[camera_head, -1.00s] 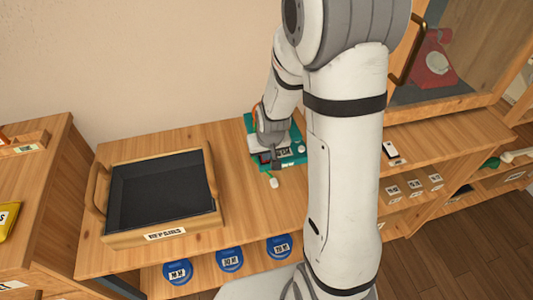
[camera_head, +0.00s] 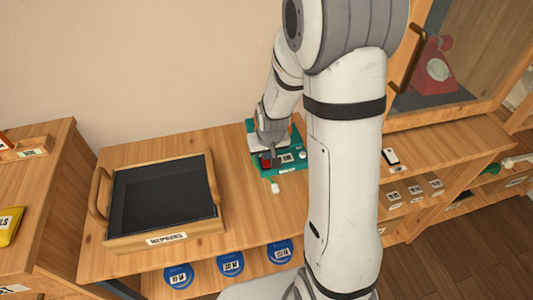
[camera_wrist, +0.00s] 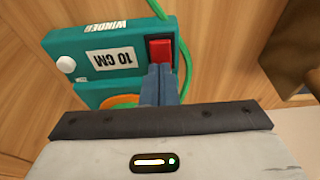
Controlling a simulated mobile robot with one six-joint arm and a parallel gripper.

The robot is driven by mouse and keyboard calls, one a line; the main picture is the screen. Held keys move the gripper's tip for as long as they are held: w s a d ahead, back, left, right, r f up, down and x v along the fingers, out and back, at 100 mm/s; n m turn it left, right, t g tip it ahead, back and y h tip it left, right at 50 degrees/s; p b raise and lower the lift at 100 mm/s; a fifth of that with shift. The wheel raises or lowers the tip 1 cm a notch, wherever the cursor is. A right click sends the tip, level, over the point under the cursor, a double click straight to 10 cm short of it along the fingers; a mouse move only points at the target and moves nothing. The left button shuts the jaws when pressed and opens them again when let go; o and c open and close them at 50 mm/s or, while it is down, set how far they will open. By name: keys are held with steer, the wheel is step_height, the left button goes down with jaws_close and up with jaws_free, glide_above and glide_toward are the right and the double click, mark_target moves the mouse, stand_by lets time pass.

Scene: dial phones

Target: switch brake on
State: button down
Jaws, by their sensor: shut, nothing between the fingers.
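A teal winder box (camera_head: 293,168) stands on the wooden bench against the wall, partly hidden by my arm. In the wrist view the winder (camera_wrist: 85,50) carries a "10 CM" label, a white knob (camera_wrist: 66,64) on the left and a red switch (camera_wrist: 160,49) on the right. I cannot tell whether this switch is the brake, nor its on or off state. My gripper (camera_wrist: 159,70) is shut and empty, its fingertips right at the near edge of the red switch; contact is unclear. In the head view my gripper (camera_head: 273,154) is over the winder.
A green cord (camera_wrist: 185,50) runs past the switch. A wooden tray (camera_head: 165,238) labelled for repairs stands left on the bench. A red phone (camera_head: 433,68) sits in a cabinet at right. Blue round labelled items (camera_head: 230,262) are below. Bench between tray and winder is clear.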

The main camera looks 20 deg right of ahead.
steer(key=s+p+v, duration=0.1)
steer(key=p+v, duration=0.2)
steer(key=v, duration=1)
